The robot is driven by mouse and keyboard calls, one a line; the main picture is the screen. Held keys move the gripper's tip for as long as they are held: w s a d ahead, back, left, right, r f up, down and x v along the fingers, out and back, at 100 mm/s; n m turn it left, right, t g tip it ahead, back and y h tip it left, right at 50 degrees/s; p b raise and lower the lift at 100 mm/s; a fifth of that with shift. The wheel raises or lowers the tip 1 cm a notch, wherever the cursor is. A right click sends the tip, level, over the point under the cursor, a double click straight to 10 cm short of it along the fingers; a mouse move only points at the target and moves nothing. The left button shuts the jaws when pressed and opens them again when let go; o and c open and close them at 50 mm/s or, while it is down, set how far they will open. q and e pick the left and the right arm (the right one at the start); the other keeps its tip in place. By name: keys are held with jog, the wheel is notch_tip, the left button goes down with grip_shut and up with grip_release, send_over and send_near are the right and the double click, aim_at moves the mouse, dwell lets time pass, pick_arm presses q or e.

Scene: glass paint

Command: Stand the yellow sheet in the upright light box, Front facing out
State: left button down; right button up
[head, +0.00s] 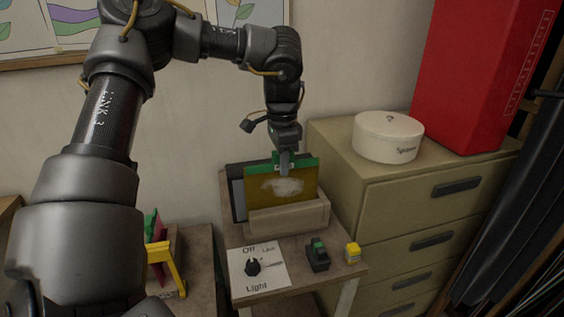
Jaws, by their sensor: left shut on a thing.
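The yellow sheet (257,192) is a dark yellow pane with a green strip along its top edge and a pale smudge in its middle. It stands nearly upright in the upright light box, whose beige front ledge (290,218) hides its lower edge. The box's dark panel (238,199) shows behind it at the left. My left gripper (284,165) comes from above and is shut on the sheet's top edge. I cannot read any Front mark, and cannot tell whether the bottom edge rests on the box. My right gripper is out of view.
A switch plate (272,283) marked Off and Light, a small black-and-green object (317,256) and a yellow-topped jar (352,254) sit in front. Red, green and yellow pieces (161,252) stand at the left. A drawer cabinet (400,205) with a white round box (388,138) is at the right.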

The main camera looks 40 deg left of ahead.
pick_arm(q)
jog(key=shift+s+a+f, duration=0.1)
jog(key=shift+s+f, duration=0.05)
jog(key=shift+f, duration=0.3)
jog(key=c, duration=1.5)
grip_release()
jog(key=shift+c, duration=0.2)
jog(key=o, duration=0.3)
jog(key=shift+s+r, duration=0.1)
jog(key=shift+r, duration=0.05)
jog(key=shift+o, duration=0.2)
jog(key=shift+c, duration=1.4)
jog(key=shift+o, duration=0.5)
